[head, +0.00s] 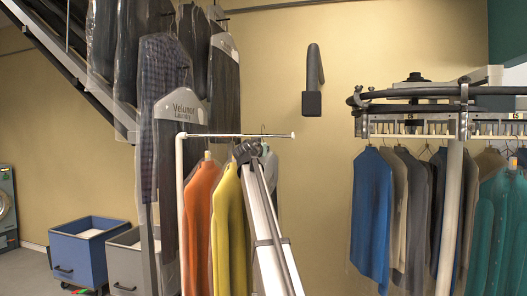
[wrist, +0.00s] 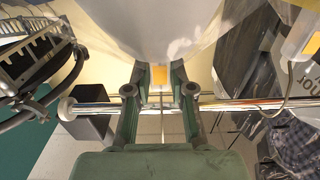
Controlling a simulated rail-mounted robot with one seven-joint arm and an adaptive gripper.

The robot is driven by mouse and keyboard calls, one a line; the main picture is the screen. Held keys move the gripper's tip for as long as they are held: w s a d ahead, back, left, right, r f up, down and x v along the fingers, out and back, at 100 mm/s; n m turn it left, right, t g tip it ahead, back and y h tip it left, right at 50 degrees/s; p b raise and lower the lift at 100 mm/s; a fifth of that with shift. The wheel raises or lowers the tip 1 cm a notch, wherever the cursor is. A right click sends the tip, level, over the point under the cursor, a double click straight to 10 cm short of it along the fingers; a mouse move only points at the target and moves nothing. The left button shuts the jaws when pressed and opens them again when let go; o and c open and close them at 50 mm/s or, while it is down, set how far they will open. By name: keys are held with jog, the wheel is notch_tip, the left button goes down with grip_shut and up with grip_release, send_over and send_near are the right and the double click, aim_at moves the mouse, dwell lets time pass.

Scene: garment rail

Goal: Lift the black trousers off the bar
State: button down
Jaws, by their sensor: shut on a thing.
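My gripper (head: 243,150) is at the bar (head: 235,135) of the white garment stand, beside the yellow shirt (head: 229,220). In the wrist view my gripper (wrist: 160,92) is shut on a small orange-yellow block (wrist: 159,76), with the bar running across at the fingers. A large pale surface (wrist: 150,25) fills the top of the wrist view just beyond the block. I cannot clearly make out the black trousers on this bar; my arm hides part of what hangs there. Several dark garments (head: 223,75) hang in clear covers on the sloping conveyor at upper left.
An orange shirt (head: 200,225) hangs left of the yellow one. A blue sweater (head: 371,215) and other clothes hang on the carousel rail at right. A blue bin (head: 78,250) and a grey bin (head: 123,262) stand at lower left.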

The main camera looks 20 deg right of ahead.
jog(key=shift+b+v, duration=0.65)
jog(key=shift+v, duration=2.05)
jog(key=shift+a+f, duration=0.1)
jog(key=shift+s+a, duration=0.35)
jog(key=shift+s, duration=0.2)
jog(key=b+v, duration=0.1)
jog(key=v, duration=3.9)
jog(key=shift+s+b, duration=0.3)
jog(key=shift+b, duration=0.05)
jog(key=shift+a, duration=0.1)
jog(key=shift+w, duration=0.1)
